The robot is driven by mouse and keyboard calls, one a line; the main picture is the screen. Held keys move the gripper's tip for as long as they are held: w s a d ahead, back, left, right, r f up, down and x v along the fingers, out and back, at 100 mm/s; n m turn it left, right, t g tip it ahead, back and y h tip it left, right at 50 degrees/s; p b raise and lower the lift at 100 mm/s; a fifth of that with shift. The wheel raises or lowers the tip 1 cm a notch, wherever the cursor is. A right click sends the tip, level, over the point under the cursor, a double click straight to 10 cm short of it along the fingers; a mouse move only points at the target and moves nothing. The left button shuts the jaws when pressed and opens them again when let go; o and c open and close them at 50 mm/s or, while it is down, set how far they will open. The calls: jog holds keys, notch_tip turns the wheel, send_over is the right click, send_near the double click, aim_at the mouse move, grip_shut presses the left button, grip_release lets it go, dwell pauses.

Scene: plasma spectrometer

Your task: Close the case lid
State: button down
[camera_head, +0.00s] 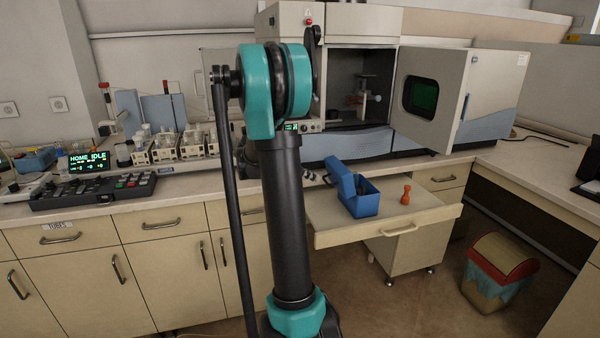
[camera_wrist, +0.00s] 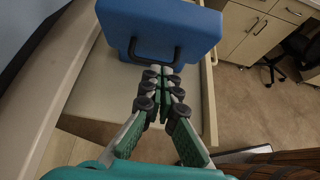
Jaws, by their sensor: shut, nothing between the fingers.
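A blue case (camera_head: 364,205) sits on a pulled-out drawer, with its lid (camera_head: 340,176) raised and leaning up at the left. In the wrist view a blue panel with a black handle, apparently the outer face of the lid (camera_wrist: 190,22), fills the top middle. My gripper (camera_wrist: 161,72) is shut and empty, with its fingertips just below the handle in that picture. I cannot tell whether they touch the panel. In the head view my arm hides most of the gripper, and the inside of the case is hard to make out.
An orange pawn-shaped object (camera_head: 406,195) stands right of the case on the drawer (camera_head: 425,212). The spectrometer door (camera_head: 430,95) hangs open above the counter. A bin (camera_head: 497,272) stands on the floor at right. Bare drawer surface shows around the case.

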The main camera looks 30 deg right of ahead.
aim_at(334, 168)
jog(key=shift+s+d+r, duration=0.1)
jog(key=shift+s+d, duration=0.1)
jog(key=shift+d, duration=0.6)
jog(key=shift+s+d+r, duration=0.1)
jog(key=shift+s+d, duration=0.1)
jog(key=shift+d, duration=0.6)
jog(key=shift+s+d+r, duration=0.1)
jog(key=shift+s+d, duration=0.1)
jog(key=shift+d, duration=0.6)
